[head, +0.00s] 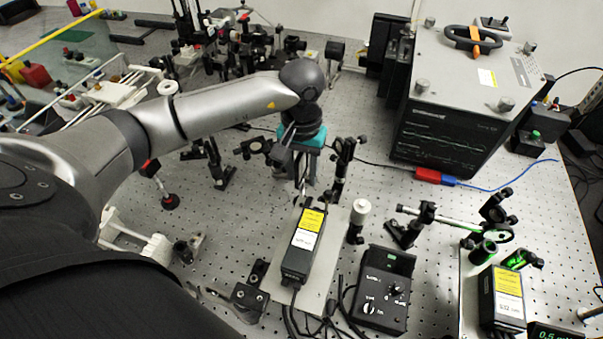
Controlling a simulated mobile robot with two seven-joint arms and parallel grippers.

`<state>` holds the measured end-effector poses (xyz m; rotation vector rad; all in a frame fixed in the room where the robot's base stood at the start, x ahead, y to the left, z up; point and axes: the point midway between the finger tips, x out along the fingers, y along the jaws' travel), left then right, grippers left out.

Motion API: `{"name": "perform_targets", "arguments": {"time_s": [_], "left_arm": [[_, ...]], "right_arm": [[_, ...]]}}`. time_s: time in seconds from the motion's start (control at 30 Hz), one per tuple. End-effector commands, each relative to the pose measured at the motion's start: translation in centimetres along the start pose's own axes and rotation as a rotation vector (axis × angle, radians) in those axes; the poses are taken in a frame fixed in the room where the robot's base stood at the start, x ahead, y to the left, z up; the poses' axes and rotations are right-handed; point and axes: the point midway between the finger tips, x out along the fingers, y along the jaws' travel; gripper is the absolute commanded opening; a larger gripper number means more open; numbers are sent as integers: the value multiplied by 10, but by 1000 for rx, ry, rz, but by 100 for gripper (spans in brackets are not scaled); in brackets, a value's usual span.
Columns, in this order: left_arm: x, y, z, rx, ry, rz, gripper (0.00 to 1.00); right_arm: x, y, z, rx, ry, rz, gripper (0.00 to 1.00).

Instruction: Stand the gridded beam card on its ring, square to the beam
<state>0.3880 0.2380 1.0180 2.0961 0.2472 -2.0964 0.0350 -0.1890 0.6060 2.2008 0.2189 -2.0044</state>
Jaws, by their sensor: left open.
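My left gripper (303,186) reaches in from the left and points down over the middle of the breadboard, among the optic posts behind the yellow-labelled laser module. Its fingers are open, and I see nothing held between them. The fingers are small and partly lost among the posts, so I cannot tell whether they touch anything. I cannot make out the gridded beam card or its ring in this view; they may be hidden by my arm or the posts. My right gripper is not in view.
A black laser module (304,245) and control box (383,290) stand at the front. A large grey-topped instrument (470,75) stands at the back right. Green light shows on optics (500,233) at right. Post-mounted optics crowd the gripper. Bare breadboard (400,185) lies right of it.

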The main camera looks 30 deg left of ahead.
Motion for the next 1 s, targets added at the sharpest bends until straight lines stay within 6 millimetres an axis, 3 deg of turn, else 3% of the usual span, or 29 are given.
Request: {"name": "perform_targets", "arguments": {"time_s": [0.3, 0.5, 0.7, 1.0], "left_arm": [[-70, 0, -1, 0, 6, 0, 45], [-100, 0, -1, 0, 3, 0, 45], [-110, 0, 0, -1, 0, -1, 45], [-110, 0, 0, -1, 0, -1, 45]], "right_arm": [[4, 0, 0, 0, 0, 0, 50], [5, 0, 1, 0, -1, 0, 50], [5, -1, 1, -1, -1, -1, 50], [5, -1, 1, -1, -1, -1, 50]]}}
